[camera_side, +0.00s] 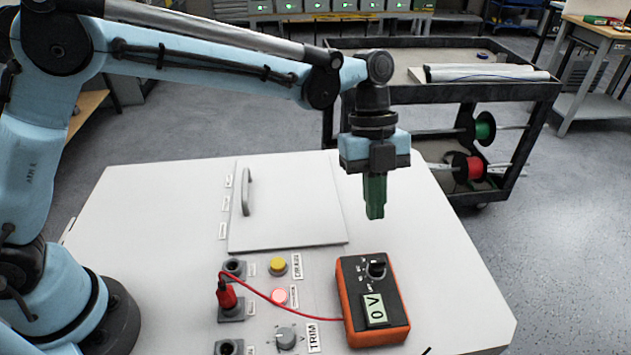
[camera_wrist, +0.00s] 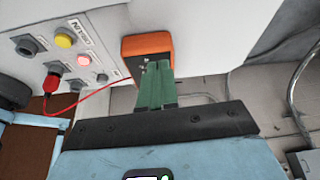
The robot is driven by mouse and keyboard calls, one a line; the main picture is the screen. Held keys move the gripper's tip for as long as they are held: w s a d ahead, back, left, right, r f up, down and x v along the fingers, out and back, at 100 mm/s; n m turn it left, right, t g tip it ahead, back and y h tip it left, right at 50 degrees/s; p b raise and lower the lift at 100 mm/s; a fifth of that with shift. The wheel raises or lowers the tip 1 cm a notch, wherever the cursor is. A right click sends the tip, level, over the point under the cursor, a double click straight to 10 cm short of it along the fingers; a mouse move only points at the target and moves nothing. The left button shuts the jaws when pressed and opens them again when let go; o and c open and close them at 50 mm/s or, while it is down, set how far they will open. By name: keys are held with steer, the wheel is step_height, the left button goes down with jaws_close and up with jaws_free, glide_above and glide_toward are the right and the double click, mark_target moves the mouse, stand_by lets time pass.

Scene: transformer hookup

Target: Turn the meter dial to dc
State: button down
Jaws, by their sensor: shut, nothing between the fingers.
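The orange and black meter (camera_side: 372,299) lies on the white panel, right of the sockets. Its display reads "0 V". The black meter dial (camera_side: 376,268) sits at the meter's far end, with small white labels around it that are too small to read. My gripper (camera_side: 375,216) has green fingers, is shut and empty, and is held above and beyond the dial, apart from it. In the wrist view the green fingers (camera_wrist: 155,92) overlap the meter (camera_wrist: 147,47) and hide most of its face and the dial.
A red plug (camera_side: 226,296) stands in a socket, with its red lead running to the meter. A yellow button (camera_side: 278,265), a lit red button (camera_side: 279,297) and a TRIM knob (camera_side: 286,337) are left of the meter. A hinged lid with a handle (camera_side: 247,192) lies behind them.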

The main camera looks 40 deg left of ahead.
mark_target(378, 261)
steer(key=v, duration=0.6)
steer(key=shift+r, duration=0.25)
steer(key=c, duration=1.7)
jaws_free()
steer(key=shift+w+a+r, duration=0.15)
steer(key=shift+w+r, duration=0.05)
steer(key=shift+r, duration=0.05)
steer(key=shift+o, duration=1)
steer(key=shift+r, duration=0.1)
steer(key=shift+o, duration=1.1)
steer(key=shift+n, duration=0.6)
steer(key=shift+o, duration=1.3)
steer(key=shift+s+n, duration=0.15)
steer(key=shift+n, duration=0.65)
steer(key=shift+o, duration=0.5)
steer(key=shift+s+d+n, duration=0.15)
steer(key=shift+d+n, duration=0.05)
steer(key=shift+n, duration=0.8)
steer(key=s+d+f+n, duration=0.2)
steer(key=f+n, duration=0.1)
steer(key=n, duration=0.7)
steer(key=s+d+f+n, duration=0.2)
steer(key=f+n, duration=0.2)
steer(key=n, duration=0.7)
steer(key=s+d+f+n, duration=0.2)
steer(key=s+f+n, duration=0.1)
steer(key=n, duration=0.7)
steer(key=shift+f, duration=0.45)
